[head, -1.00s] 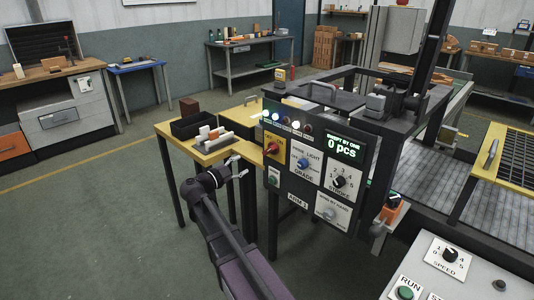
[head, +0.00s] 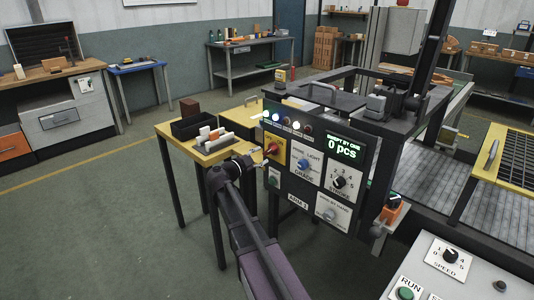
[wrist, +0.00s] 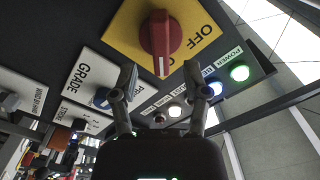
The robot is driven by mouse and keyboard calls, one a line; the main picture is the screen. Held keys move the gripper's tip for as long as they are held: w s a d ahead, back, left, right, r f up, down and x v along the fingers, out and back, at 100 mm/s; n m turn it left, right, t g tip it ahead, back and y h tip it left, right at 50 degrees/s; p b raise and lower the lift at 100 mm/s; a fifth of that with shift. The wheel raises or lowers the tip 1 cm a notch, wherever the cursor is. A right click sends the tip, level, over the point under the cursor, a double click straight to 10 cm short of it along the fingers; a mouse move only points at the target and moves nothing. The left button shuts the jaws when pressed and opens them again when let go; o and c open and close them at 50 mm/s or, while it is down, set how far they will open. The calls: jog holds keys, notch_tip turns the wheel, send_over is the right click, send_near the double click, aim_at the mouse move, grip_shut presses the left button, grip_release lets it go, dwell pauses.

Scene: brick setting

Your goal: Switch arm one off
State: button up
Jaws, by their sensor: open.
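The red rotary switch (head: 272,149) sits on a yellow plate at the left end of the dark control panel (head: 352,216). In the wrist view the red knob (wrist: 160,42) is close up, with its white mark at the lower end and the word OFF on the plate (wrist: 201,36) to its right. The mark does not point at OFF. My gripper (wrist: 160,76) is open and empty, its two fingertips apart just below the knob. In the head view my gripper (head: 257,163) is just left of the switch, partly hidden by my arm.
Blue GRADE (head: 303,165) and black STROKE (head: 340,181) knobs sit right of the switch. A row of indicator lamps (head: 286,121) runs above it; green POWER (wrist: 239,72) and blue lamps are lit. A yellow table (head: 208,156) with a black bin stands to the left.

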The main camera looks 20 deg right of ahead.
aim_at(267, 153)
jog(key=shift+x, duration=2.15)
grip_shut()
jog(key=shift+a, duration=0.15)
